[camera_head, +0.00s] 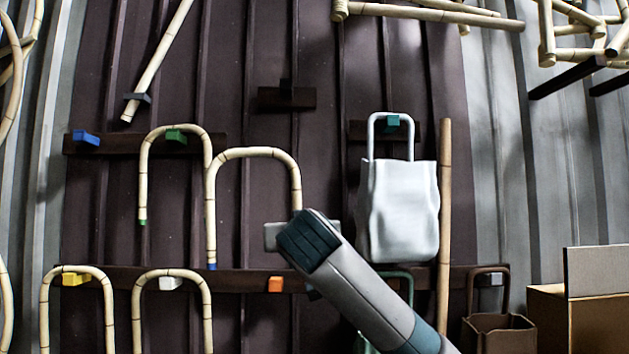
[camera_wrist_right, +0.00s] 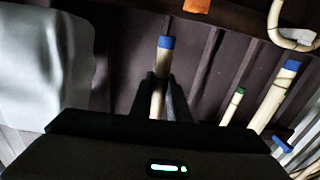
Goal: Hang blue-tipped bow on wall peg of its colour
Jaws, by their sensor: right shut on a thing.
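The blue-tipped bow (camera_head: 252,153) is a pale, jointed upside-down U. Its left leg hangs free and ends in a blue tip (camera_head: 212,266). My right gripper (camera_wrist_right: 161,88) is shut on its right leg, and that leg's blue tip (camera_wrist_right: 166,42) sticks out past the fingers. In the head view my right wrist (camera_head: 309,240) hides the lower right leg and the fingers. The blue peg (camera_head: 86,138) is bare, on the upper rail to the left of the bow; it also shows in the right wrist view (camera_wrist_right: 283,145). My left gripper is out of view.
A green-tipped bow (camera_head: 144,165) hangs on the green peg (camera_head: 177,136) between the blue peg and the held bow. Lower bows hang at the yellow (camera_head: 76,279) and white (camera_head: 170,283) pegs. The orange peg (camera_head: 275,285) is bare. A white bag (camera_head: 400,210) hangs right.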

